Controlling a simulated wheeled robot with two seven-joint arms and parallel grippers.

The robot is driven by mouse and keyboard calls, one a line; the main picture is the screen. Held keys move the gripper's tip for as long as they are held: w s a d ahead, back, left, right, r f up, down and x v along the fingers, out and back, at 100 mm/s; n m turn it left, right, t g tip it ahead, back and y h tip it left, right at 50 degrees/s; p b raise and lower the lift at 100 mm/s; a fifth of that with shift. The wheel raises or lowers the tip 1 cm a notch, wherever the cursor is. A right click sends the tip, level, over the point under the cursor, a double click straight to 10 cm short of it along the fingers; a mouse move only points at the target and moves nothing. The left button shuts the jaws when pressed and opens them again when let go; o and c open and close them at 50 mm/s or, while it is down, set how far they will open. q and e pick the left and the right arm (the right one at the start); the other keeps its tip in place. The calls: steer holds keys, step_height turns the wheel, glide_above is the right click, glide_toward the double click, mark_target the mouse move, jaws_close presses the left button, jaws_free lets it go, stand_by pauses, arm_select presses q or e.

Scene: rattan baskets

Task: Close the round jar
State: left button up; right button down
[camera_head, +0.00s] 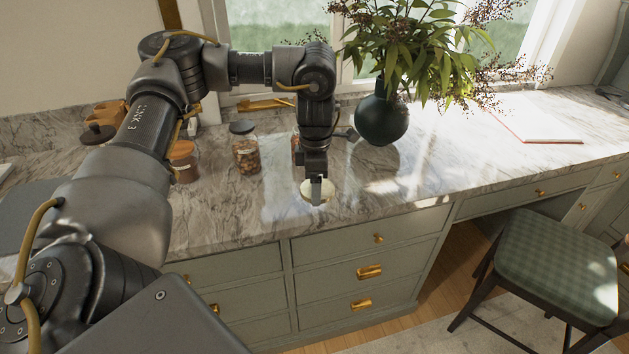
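A pale round lid-like disc (306,194) is at the front of the marble counter. My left gripper (316,198) points straight down over it, with its fingertips at or just above the disc. The fingers overlap from this angle, so I cannot tell whether they grip it. A jar (295,143) stands just behind my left wrist, mostly hidden, so its top is not visible. A glass jar with a dark lid (245,149) and brown contents stands to the left. A jar with orange-brown contents (185,161) is partly hidden by my arm. My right gripper is not in view.
A dark round vase (381,114) with leafy branches stands right of my wrist. A dark-lidded container (97,134) is at the far left. An open book or paper (537,117) lies far right. The counter's front edge is close to the disc. A green cushioned stool (553,258) stands below.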

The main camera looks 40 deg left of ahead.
arm_select(q)
steer(key=shift+s+d+r, duration=0.3)
steer(key=shift+s+d, duration=0.2)
steer(key=shift+s, duration=0.05)
steer(key=s+d+f+m, duration=0.2)
steer(key=d+m, duration=0.5)
steer(key=m, duration=0.1)
steer(key=s+d+f+m, duration=0.2)
steer(key=d+m, duration=0.5)
steer(key=m, duration=0.1)
steer(key=shift+s+d+f, duration=0.2)
steer(key=shift+f, duration=0.15)
